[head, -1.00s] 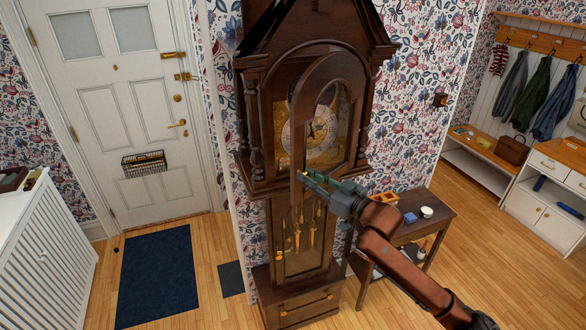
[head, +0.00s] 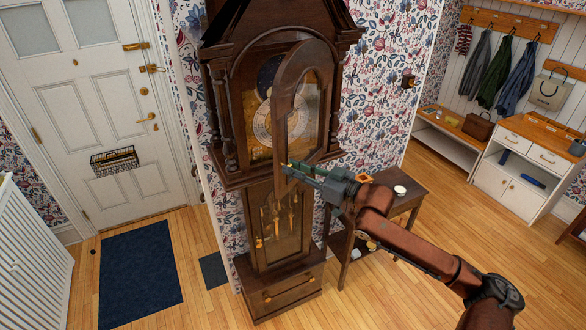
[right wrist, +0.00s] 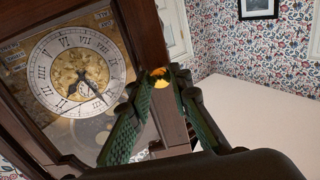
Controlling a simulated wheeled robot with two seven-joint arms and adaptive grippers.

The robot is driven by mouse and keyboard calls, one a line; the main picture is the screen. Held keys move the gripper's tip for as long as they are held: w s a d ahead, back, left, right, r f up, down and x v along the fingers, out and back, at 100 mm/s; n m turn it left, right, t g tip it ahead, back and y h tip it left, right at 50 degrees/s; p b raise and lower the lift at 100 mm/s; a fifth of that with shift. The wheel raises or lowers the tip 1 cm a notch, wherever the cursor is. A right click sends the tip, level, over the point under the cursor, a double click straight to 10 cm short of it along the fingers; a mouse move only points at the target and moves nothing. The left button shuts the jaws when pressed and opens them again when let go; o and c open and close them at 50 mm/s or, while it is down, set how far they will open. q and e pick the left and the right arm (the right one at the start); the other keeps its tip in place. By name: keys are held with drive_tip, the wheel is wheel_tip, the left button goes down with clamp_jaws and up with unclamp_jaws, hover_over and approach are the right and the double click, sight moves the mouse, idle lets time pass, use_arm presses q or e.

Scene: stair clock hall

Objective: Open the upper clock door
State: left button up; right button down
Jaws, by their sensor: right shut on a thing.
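The tall dark wooden clock (head: 225,95) stands against the wall in the middle of the head view. Its upper door (head: 285,75), an arched wooden frame with glass, is swung partly open, hinged on the right. The dial (head: 262,122) shows partly beside and through the door; it also shows in the right wrist view (right wrist: 80,70). My right gripper (head: 293,168) is at the lower free edge of the door. In the right wrist view its green fingers (right wrist: 158,90) are shut around a small brass knob (right wrist: 158,85) on the door's edge. My left gripper is not in view.
A small side table (head: 412,190) stands right of the clock, below my right arm. The lower clock door (head: 280,220) is shut. A white door (head: 90,100) and a blue mat (head: 140,270) are at left. Wooden floor at right is free.

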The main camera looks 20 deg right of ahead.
drive_tip(key=c, duration=1.8)
unclamp_jaws()
drive_tip(key=shift+o, duration=0.2)
drive_tip(key=v, duration=1.2)
drive_tip(key=shift+f, duration=0.1)
